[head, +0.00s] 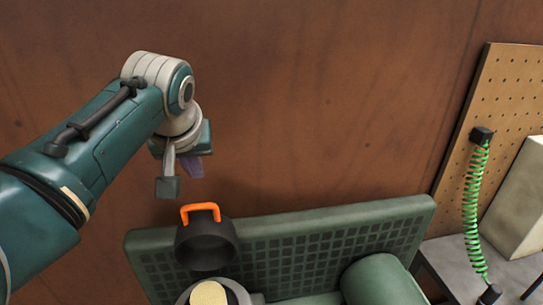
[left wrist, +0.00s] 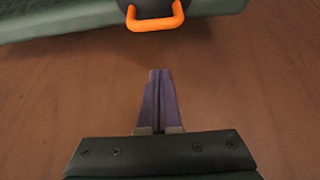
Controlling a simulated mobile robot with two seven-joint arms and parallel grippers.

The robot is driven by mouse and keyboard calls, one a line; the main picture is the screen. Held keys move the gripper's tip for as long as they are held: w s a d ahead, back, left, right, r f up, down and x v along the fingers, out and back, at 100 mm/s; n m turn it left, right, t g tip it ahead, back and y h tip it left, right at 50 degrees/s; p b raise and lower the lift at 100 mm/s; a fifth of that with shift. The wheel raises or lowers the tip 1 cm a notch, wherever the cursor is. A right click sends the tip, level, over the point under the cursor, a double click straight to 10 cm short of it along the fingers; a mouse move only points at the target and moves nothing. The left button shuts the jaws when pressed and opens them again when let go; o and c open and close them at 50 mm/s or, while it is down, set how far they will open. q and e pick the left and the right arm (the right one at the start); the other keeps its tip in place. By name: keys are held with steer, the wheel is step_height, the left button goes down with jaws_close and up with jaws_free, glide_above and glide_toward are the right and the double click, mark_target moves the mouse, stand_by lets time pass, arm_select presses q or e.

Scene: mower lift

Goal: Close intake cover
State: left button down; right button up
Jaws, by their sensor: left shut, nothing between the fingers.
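The intake cover (head: 206,255) is a round black cup with an orange handle (head: 200,208) on top. It stands tipped up, its hollow side facing me, behind a round intake (head: 208,294) with a pale yellow filter face at the bottom edge of the head view. The handle (left wrist: 155,17) also shows at the top of the left wrist view, with only a sliver of the black cover. My left gripper (head: 193,168) is shut and empty, above and behind the handle, apart from it. Its purple fingers (left wrist: 160,73) point toward the handle in the left wrist view. My right gripper is not in view.
A green mower body with a grid panel (head: 330,235) lies around and right of the cover. A rounded green part (head: 382,281) sits lower right. A pegboard (head: 508,95), a green coiled hose (head: 472,200) and a pale box (head: 520,205) are at right. The brown background is clear.

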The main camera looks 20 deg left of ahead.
mark_target(202, 217)
arm_select(q)
steer(key=f+p, duration=0.2)
steer(key=s, duration=0.1)
steer(key=shift+s+d+f+p, duration=0.1)
steer(key=shift+d+f+p, duration=0.25)
steer(key=shift+f+p, duration=0.05)
steer(key=shift+s+d+f, duration=0.25)
steer(key=shift+s+f, duration=0.05)
steer(key=shift+s, duration=0.1)
steer(key=shift+f, duration=0.1)
